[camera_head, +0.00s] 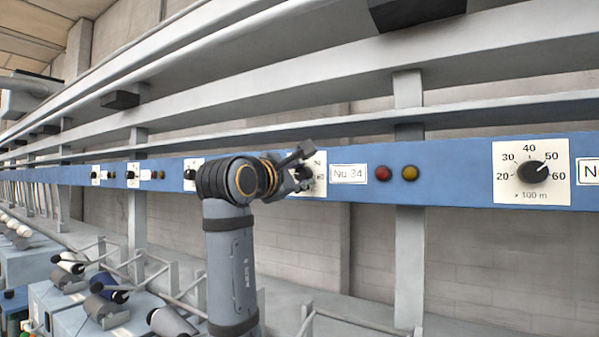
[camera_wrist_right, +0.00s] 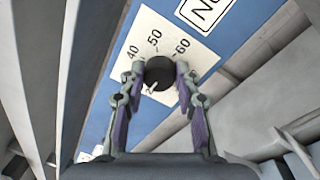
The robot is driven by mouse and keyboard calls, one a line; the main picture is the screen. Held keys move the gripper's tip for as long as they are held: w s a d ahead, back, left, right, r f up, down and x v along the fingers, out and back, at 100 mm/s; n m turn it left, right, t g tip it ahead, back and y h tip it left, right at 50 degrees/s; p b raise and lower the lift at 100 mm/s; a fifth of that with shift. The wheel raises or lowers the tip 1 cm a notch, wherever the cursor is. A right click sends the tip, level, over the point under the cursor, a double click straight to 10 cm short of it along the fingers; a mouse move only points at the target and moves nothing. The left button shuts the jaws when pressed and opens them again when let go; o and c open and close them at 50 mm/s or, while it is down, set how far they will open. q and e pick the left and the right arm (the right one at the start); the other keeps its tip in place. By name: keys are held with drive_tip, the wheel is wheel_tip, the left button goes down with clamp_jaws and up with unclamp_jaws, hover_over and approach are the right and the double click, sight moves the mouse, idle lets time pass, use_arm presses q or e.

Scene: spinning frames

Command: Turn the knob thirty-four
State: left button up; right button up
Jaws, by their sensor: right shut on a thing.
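My right gripper (camera_head: 302,172) is at a black knob on the blue rail, just left of the label No 34 (camera_head: 348,173). In the right wrist view the gripper (camera_wrist_right: 160,74) is shut on the black knob (camera_wrist_right: 158,70), one finger on each side. A short white mark shows on the knob's lower left edge. The knob's white dial plate (camera_wrist_right: 150,30) shows 40, 50 and 60; its lower numbers are hidden by the gripper. In the head view the gripper mostly hides this knob and plate. My left gripper is not in view.
A red lamp (camera_head: 383,173) and a yellow lamp (camera_head: 410,173) sit right of the label. Another dial knob (camera_head: 533,172), marked 20 to 60, is farther right. Grey rails (camera_head: 470,115) run above the blue rail. Bobbins (camera_head: 105,290) stand at lower left.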

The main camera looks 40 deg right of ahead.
drive_tip(key=shift+r+n+p, duration=0.1)
drive_tip(key=shift+n+p, duration=0.3)
drive_tip(key=shift+n, duration=1.3)
drive_tip(key=o, duration=1.2)
drive_tip(key=shift+c, duration=0.2)
drive_tip(key=v, duration=0.7)
drive_tip(key=shift+a, duration=0.2)
drive_tip(key=shift+s, duration=0.1)
